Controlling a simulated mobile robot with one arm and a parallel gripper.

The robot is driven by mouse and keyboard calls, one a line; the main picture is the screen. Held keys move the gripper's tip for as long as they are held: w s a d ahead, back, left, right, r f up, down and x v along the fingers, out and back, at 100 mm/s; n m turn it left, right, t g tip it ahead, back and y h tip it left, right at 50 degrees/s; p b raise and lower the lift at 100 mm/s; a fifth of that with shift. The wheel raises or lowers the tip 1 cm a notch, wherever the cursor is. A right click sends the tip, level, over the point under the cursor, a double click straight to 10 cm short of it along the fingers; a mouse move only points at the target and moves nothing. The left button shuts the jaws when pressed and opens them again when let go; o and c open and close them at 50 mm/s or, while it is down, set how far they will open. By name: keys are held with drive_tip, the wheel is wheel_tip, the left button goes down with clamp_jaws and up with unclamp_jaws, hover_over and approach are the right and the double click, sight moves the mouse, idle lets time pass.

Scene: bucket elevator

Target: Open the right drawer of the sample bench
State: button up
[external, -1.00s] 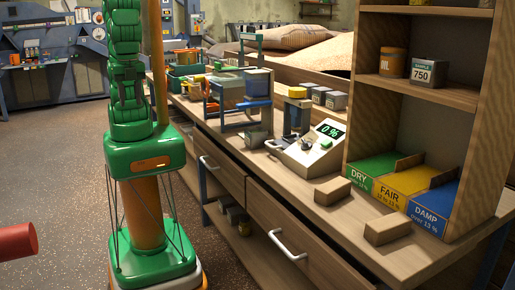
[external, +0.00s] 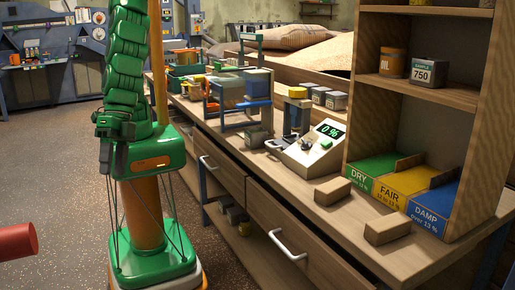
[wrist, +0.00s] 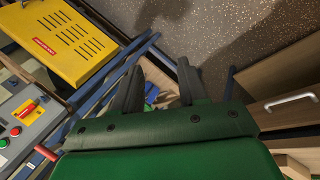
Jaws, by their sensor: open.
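The sample bench (external: 330,215) runs along the right of the external view. Its right drawer (external: 300,235) has a pale bar handle (external: 289,245) and looks shut. The left drawer (external: 222,168) has a similar handle (external: 208,163). My gripper (external: 108,168) hangs low at the end of the green arm, left of the bench and apart from both handles. In the wrist view my gripper (wrist: 160,88) has its two dark fingers spread, with nothing held between them. A bar handle (wrist: 290,102) shows at the right of that view; I cannot tell which drawer it belongs to.
A moisture meter (external: 313,148), wooden blocks (external: 388,228) and labelled DRY, FAIR and DAMP bins (external: 405,183) stand on the bench. A red cylinder (external: 15,243) juts in at lower left. A yellow-topped machine (wrist: 65,42) shows in the wrist view. The speckled floor (external: 60,180) is open at left.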

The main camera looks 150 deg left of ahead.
drive_tip(key=w+a+f+n+t+y, duration=0.25)
drive_tip(key=w+f+n, duration=0.25)
drive_tip(key=w+f, duration=0.3)
drive_tip(key=w+a+f+n+t+y, duration=0.1)
drive_tip(key=w+a+f+n, duration=0.3)
drive_tip(key=w+f+n, duration=0.25)
drive_tip(key=n+g+y, duration=0.2)
drive_tip(key=n+y, duration=1)
drive_tip(key=y, duration=0.2)
approach(283, 245)
drive_tip(key=a+f, duration=0.2)
drive_tip(key=shift+w+r+x, duration=0.1)
drive_tip(key=shift+w+x, duration=0.05)
drive_tip(key=shift+x, duration=1.2)
drive_tip(key=shift+w+r+x, duration=0.1)
drive_tip(key=shift+x, duration=1.2)
drive_tip(key=shift+w+r+x, duration=0.15)
drive_tip(key=shift+x, duration=1.2)
drive_tip(key=shift+d, duration=0.1)
clamp_jaws()
